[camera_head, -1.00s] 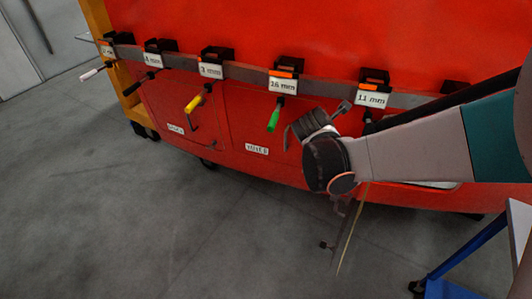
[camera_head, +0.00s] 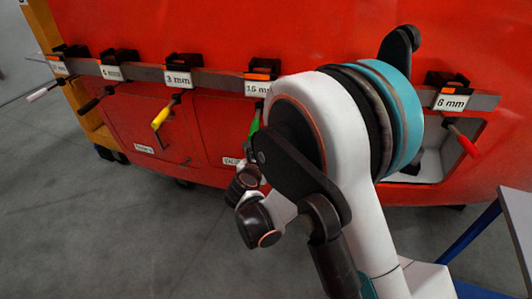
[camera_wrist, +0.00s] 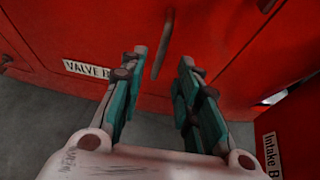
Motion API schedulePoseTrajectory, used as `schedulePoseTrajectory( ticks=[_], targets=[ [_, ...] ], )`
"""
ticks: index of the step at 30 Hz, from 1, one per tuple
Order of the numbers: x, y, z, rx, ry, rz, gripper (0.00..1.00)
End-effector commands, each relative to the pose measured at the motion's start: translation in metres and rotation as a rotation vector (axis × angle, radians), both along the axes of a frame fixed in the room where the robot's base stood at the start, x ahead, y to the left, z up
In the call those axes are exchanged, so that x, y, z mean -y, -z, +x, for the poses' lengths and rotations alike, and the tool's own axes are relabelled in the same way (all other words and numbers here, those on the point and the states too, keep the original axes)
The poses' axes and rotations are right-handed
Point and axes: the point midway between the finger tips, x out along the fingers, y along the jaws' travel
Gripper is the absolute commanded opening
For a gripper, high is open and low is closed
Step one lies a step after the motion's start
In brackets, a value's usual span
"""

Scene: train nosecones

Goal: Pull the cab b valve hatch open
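The cab b valve hatch (camera_wrist: 110,35) is a red panel with a white VALVE B label (camera_wrist: 86,69) in the wrist view. Its slim dark red handle (camera_wrist: 163,42) stands between and just beyond my fingertips. My gripper (camera_wrist: 163,60) is open, one finger on each side of the handle's line, with a gap to both. I cannot tell how deep the handle sits between them. In the head view the hatch (camera_head: 213,130) looks flush with the red body, its label (camera_head: 232,161) partly covered by my arm.
A red panel labelled Intake B (camera_wrist: 270,150) stands close to the right finger. An uncovered recess (camera_head: 425,165) shows right of my arm. A rack (camera_head: 215,80) of colour-handled tools runs above the hatches. A blue-framed table (camera_head: 475,240) is at lower right.

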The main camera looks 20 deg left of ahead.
Motion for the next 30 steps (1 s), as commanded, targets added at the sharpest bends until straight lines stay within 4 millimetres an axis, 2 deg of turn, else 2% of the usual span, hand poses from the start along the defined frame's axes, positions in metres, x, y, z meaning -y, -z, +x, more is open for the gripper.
schedulePoseTrajectory(
  ticks=[1,6,12,18,26,30],
  targets=[
    [-0.001,0.007,0.01,-0.001,0.002,0.0,0.3],
    [-0.004,0.019,0.04,0.0,0.001,0.001,0.3],
    [-0.007,0.028,0.064,-0.001,0.002,0.002,0.3],
    [-0.008,0.031,0.073,0.0,0.001,0.002,0.3],
    [-0.008,0.031,0.074,-0.001,0.001,0.002,0.3],
    [-0.008,0.031,0.074,-0.001,0.001,0.002,0.0]
  ],
)
